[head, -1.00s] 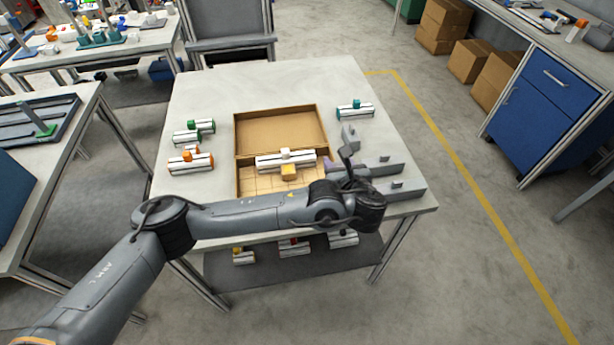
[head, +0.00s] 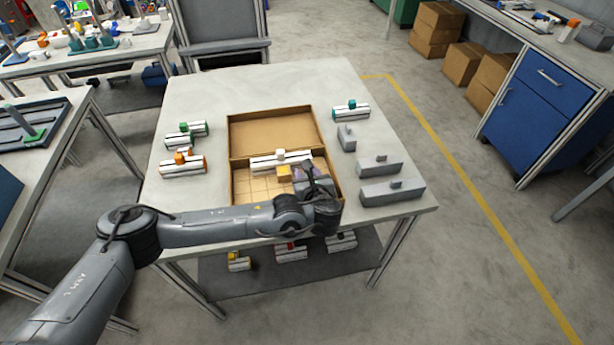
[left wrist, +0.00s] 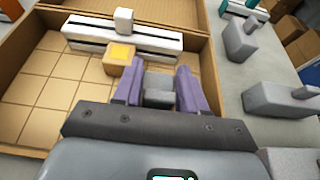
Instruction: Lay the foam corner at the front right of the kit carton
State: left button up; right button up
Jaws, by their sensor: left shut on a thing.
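The kit carton (head: 233,182) lies open on the table, its lid tipped back on the far side. My left gripper (head: 306,174) is over the carton's right part, toward the front. Its purple fingers (left wrist: 158,88) are shut on a grey block, the foam corner (left wrist: 158,84), seen between them in the left wrist view. Whether the foam corner touches the carton floor cannot be told. A long white piece with a dark stripe (head: 265,164) lies along the back of the tray, with a yellow-topped tan block (head: 283,172) just in front. My right gripper is out of view.
Several grey blocks with knobs (head: 392,191) stand on the table right of the carton. A teal-knobbed white piece (head: 350,111) is at the back right. Green (head: 185,135) and orange (head: 183,164) knobbed pieces are at the left. The carton's front-left floor is clear.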

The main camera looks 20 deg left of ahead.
pick_arm(q)
jog(key=shift+f, duration=0.1)
jog(key=o, duration=1)
jog(key=shift+o, duration=0.2)
